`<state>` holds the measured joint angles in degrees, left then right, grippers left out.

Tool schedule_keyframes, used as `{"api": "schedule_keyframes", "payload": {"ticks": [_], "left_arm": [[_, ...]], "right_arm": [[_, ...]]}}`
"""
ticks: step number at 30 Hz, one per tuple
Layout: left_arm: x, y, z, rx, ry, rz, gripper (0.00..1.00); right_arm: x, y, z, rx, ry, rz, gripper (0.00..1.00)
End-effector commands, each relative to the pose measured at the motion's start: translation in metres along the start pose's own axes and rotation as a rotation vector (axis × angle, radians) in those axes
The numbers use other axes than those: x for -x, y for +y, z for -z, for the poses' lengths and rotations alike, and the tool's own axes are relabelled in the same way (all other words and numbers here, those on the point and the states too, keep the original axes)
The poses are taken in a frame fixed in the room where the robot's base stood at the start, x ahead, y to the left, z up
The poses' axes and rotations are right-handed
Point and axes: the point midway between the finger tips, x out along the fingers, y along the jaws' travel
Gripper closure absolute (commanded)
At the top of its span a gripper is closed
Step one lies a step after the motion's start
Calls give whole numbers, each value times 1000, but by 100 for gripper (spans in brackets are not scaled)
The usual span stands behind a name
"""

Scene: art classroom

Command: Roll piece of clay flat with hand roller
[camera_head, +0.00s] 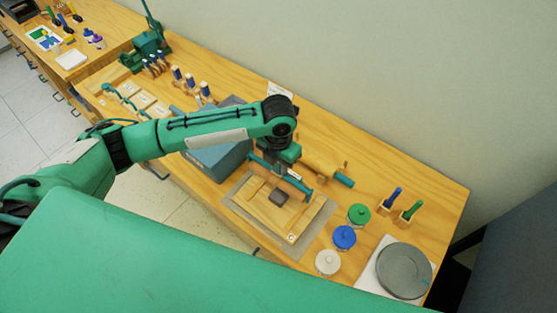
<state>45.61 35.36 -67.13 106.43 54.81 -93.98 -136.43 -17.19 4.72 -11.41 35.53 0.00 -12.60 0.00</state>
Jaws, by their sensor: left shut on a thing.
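My left arm reaches in from the left over the workbench. My left gripper (277,165) points down and is shut on the hand roller (290,181), which has a brown cylinder and teal end parts. The gripper hides part of the roller. A small dark grey piece of clay (279,197) lies on the wooden board (262,212), just on the near side of the roller. I cannot tell whether the roller touches the clay. My right gripper is not in view.
A wooden rolling pin (321,164) lies behind the board. Green (358,214), blue (344,237) and white (327,262) lidded jars stand to its right, near a grey round wheel (403,270). A blue-grey box (220,158) stands left, under my arm.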

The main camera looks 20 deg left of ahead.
Motion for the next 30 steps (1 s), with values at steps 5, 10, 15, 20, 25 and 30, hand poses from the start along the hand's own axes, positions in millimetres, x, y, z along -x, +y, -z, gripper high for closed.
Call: {"api": "schedule_keyframes", "payload": {"ticks": [5,10,15,20,25,30], "left_arm": [[-5,0,0,-24,-1,0,100],[-18,0,0,-22,-1,0,100],[-37,0,0,-21,-1,0,100],[-56,0,0,-21,-1,0,100],[-67,0,0,-21,-1,0,100],[-68,0,0,-21,-2,0,100]], "right_arm": [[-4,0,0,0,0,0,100],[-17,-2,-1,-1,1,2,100],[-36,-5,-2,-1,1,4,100],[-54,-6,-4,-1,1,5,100],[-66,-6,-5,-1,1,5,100],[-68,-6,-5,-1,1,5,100]]}}
